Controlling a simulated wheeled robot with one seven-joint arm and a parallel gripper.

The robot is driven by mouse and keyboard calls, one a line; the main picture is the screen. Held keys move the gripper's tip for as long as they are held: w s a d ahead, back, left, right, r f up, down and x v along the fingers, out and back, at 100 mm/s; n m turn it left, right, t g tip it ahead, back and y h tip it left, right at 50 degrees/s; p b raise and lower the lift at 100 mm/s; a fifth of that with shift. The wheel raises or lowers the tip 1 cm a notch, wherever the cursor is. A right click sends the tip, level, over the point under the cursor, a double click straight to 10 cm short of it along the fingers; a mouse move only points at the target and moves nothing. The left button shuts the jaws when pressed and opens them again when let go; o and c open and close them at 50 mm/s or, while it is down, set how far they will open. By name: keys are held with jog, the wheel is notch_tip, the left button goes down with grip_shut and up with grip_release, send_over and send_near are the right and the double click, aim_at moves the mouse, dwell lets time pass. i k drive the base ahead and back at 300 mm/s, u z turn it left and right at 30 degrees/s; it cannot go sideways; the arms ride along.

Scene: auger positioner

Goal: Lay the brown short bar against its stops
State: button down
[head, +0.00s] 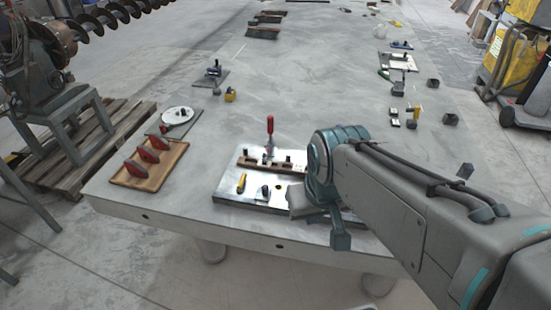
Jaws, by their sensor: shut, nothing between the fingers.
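A steel fixture plate (226,196) lies near the table's front edge. A brown bar (258,165) lies across its back part, with small dark blocks along it. I cannot tell whether the bar touches its stops. A red-handled clamp (270,130) stands upright behind the bar. My gripper (301,198) is at the right part of the plate, low over it and to the front right of the bar. Its fingers are mostly hidden; it is shut and holds nothing. My arm covers the plate's right side.
A yellow piece (241,183) and a small dark-and-grey piece (264,192) are on the plate in front of the bar. A brown tray (126,178) with red-handled clamps lies to the left. Small dark blocks (450,119) stand at the right. The table's middle is clear.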

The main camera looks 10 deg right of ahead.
aim_at(296, 169)
jog(key=u, duration=0.95)
jog(key=i, duration=0.8)
jog(key=z, duration=1.75)
